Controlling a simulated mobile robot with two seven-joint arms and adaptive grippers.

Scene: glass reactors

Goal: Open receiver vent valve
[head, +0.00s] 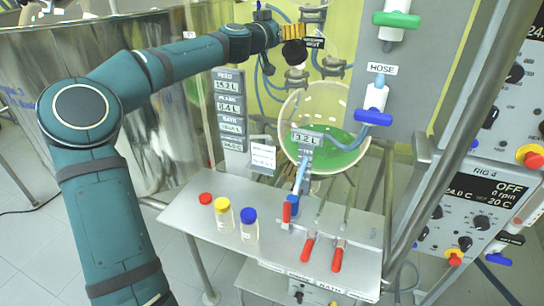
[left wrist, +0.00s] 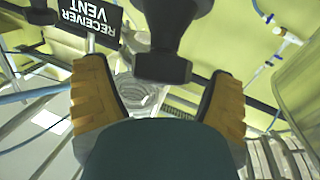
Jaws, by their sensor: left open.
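The receiver vent valve shows as a black knob (head: 294,52) below the gripper in the head view. In the left wrist view the black knob (left wrist: 165,62) sits between the two finger pads, with a gap on each side. A black label reading RECEIVER VENT (left wrist: 90,20) is beside it at the upper left; in the head view this label (head: 314,43) is partly hidden. My left gripper (head: 292,33), with yellow-orange pads (left wrist: 158,78), is open around the knob. My right gripper is in neither view.
A round glass vessel with green liquid (head: 345,155) stands below the valve. A green handle (head: 396,19) and a blue HOSE handle (head: 374,117) are to the right. A metal shelf (head: 275,257) carries capped bottles and red-handled tools. A large steel vessel (head: 40,60) stands behind my left arm.

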